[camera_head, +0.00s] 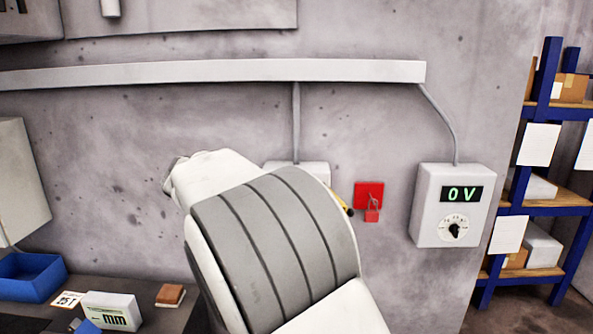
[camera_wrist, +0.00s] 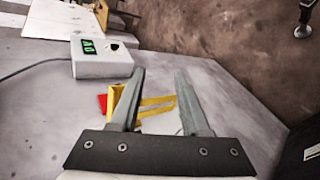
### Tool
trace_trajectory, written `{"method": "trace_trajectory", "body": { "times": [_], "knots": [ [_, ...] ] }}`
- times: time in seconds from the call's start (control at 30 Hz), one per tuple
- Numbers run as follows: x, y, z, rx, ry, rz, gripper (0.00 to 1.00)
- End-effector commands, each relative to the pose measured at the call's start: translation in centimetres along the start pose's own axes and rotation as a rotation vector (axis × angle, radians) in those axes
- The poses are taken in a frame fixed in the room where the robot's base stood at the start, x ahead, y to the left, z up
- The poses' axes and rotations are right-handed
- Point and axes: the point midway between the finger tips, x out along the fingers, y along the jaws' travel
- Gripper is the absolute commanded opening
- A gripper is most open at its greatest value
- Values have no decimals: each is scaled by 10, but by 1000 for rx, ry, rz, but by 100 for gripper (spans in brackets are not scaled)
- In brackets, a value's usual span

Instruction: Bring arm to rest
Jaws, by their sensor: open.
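My gripper (camera_wrist: 158,90) is open in the wrist view, with its two fingers apart and nothing held between them. Beyond the fingers, a yellow part (camera_wrist: 128,102) on the wall shows partly behind them. In the head view my white and grey arm fills the lower middle, and my gripper is hidden behind it. A white box (camera_head: 453,205) with a display reading "0 V" and a dial is mounted on the wall to the right of my arm. It also shows in the wrist view (camera_wrist: 100,62). A red plate (camera_head: 368,194) with a red padlock (camera_head: 371,214) is between my arm and that box.
A blue bin (camera_head: 30,277), a white device marked "mm" (camera_head: 110,312) and a small brown block (camera_head: 170,294) are on a dark bench at lower left. A blue shelf rack (camera_head: 545,130) with boxes stands at right. A white conduit (camera_head: 210,72) runs along the wall.

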Motion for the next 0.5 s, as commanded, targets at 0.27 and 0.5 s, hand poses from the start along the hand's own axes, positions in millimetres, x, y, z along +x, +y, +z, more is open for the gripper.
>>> {"method": "trace_trajectory", "body": {
  "times": [0.27, 0.5],
  "knots": [
    [61, 31, 60, 35, 40, -344, 46],
    [88, 34, 117, 118, 130, -580, 46]
  ]
}}
